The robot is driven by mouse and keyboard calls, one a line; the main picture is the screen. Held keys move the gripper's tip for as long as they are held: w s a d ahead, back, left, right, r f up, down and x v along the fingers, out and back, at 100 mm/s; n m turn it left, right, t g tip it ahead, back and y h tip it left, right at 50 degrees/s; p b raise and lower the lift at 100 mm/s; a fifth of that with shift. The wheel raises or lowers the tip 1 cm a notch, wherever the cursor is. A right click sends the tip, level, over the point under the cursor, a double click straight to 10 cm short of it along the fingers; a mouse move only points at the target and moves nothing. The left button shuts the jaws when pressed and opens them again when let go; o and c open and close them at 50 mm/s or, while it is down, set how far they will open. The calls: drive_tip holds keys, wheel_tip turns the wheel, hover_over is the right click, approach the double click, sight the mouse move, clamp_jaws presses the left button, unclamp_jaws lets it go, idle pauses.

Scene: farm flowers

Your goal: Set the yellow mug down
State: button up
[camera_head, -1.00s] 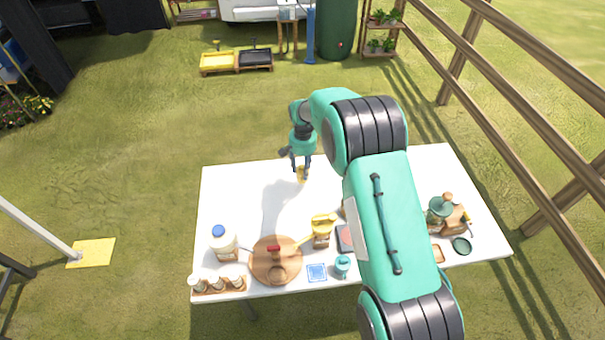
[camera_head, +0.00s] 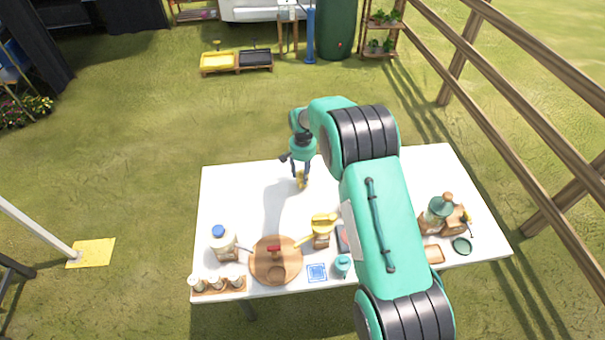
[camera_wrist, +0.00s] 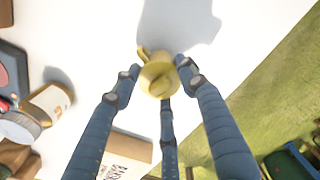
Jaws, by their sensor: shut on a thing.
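The yellow mug (camera_head: 301,181) is at the far part of the white table (camera_head: 235,190), small and partly hidden by my fingers in the head view. In the wrist view the yellow mug (camera_wrist: 158,76) is between my fingertips, with the white tabletop behind it. My gripper (camera_head: 300,174) is shut on the mug. It also shows in the wrist view (camera_wrist: 160,84), with its blue-grey fingers around the mug. I cannot tell whether the mug's base touches the table.
A round wooden board (camera_head: 262,274), a white jar with a blue lid (camera_head: 222,240), a teal cup (camera_head: 341,266) and a yellow-topped jar (camera_head: 321,238) stand along the near side. A green-topped grinder (camera_head: 438,212) stands at the right. The far left tabletop is clear.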

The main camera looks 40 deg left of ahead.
idle(0.3)
drive_tip(key=o, duration=1.2)
drive_tip(key=shift+f, duration=0.1)
wheel_tip(320, 180, up, 12)
drive_tip(key=shift+w+r+p, duration=0.1)
drive_tip(key=shift+r+p, duration=0.1)
drive_tip(key=shift+p, duration=0.1)
idle(0.7)
